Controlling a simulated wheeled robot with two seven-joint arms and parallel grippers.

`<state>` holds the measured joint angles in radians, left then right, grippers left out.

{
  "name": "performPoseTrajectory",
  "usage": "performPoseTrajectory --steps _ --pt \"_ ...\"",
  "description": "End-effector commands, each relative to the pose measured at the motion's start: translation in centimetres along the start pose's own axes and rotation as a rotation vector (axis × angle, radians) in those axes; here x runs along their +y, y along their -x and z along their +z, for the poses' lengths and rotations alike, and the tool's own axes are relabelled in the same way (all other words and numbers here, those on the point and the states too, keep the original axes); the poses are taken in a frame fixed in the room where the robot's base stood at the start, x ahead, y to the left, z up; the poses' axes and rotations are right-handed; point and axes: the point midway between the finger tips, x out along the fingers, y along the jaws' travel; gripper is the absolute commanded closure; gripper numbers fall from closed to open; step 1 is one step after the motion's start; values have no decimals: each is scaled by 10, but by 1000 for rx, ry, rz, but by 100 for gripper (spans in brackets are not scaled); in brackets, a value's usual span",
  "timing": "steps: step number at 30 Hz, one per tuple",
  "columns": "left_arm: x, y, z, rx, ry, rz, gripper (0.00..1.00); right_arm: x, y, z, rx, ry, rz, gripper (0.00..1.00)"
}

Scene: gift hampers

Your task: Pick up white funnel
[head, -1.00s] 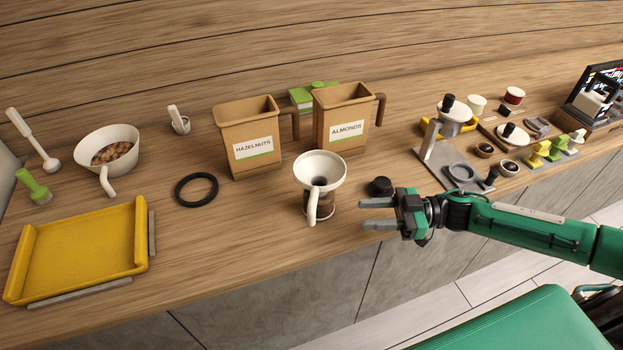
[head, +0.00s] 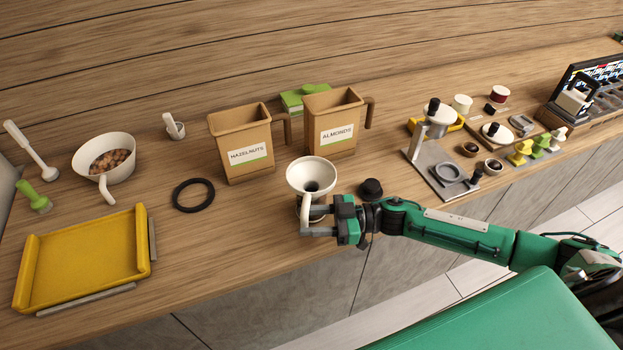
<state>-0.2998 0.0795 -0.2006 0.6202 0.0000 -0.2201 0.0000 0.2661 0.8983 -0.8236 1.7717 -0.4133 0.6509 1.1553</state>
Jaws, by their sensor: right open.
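The white funnel (head: 309,174) sits upright in the mouth of a jar (head: 318,215) near the counter's front edge. Its white handle hangs down at the front left. My right gripper (head: 307,222) comes in from the right and is open, with its fingers at the handle's lower part, one finger reaching toward the handle and jar. The gripper hides much of the jar, and I cannot tell whether the fingers touch the handle. My left gripper is not in view.
The hazelnuts bin (head: 243,157) and almonds bin (head: 336,133) stand behind the funnel. A black ring (head: 193,195) lies to its left and a black lid (head: 371,189) to its right. A yellow tray (head: 88,252) lies at the left.

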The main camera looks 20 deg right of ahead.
Motion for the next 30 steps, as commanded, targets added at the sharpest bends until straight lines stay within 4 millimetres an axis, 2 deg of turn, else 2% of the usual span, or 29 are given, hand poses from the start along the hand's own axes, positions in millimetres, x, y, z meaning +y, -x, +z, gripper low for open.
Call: performPoseTrajectory --steps 4,12,14,18,19,30 --pt "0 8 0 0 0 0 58 0 -14 -2 1 -1 -1 60" --pt "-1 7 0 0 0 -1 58 0 -16 0 0 -1 -1 60" --pt "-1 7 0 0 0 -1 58 0 -16 0 0 -1 -1 70" --pt "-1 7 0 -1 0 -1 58 0 -16 0 0 -1 0 97" --pt "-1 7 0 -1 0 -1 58 0 -16 0 0 -1 0 100" --pt "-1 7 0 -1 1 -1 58 0 -16 -2 0 1 0 100"
